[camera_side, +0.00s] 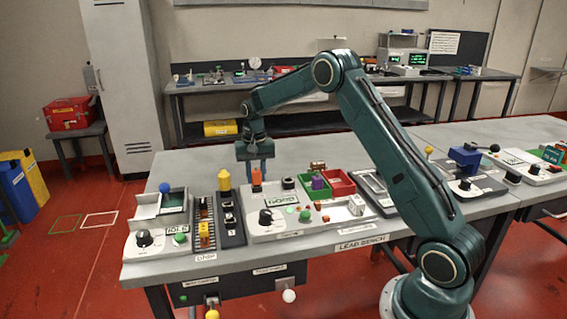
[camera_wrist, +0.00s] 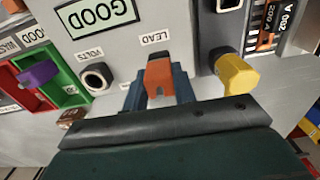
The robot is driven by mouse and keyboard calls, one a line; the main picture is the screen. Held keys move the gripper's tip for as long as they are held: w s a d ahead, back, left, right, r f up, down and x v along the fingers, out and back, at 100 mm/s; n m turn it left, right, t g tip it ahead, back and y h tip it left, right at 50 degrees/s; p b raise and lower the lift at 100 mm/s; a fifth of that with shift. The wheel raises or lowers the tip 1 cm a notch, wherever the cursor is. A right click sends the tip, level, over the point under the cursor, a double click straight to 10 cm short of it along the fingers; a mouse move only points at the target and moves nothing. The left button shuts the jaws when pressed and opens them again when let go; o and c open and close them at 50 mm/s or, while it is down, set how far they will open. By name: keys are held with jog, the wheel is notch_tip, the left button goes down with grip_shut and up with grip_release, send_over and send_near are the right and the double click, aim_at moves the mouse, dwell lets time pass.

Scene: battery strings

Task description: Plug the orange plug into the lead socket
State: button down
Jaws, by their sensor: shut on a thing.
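My gripper (camera_side: 255,168) points down over the back left of the grey tester with the GOOD display (camera_side: 279,199). It is shut on the orange plug (camera_side: 256,183). In the wrist view the orange plug (camera_wrist: 160,76) sits between my two blue fingers (camera_wrist: 159,84), right beside the LEAD label (camera_wrist: 155,38). The lead socket itself is hidden behind the plug and fingers. The plug looks upright and at or in the socket, but I cannot tell how deep it is.
A dark round VOLTS socket (camera_wrist: 96,78) is left of the plug in the wrist view. A yellow knob-like piece (camera_wrist: 238,77) stands close on the right. Green (camera_side: 314,192) and red (camera_side: 339,181) bins lie right of the tester, with a purple block (camera_side: 317,182) in the green one.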

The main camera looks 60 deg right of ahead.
jog(key=shift+f, duration=0.4)
jog(key=c, duration=1.1)
grip_release()
jog(key=shift+o, duration=0.2)
notch_tip(320, 180, up, 14)
jog(key=shift+f, duration=0.1)
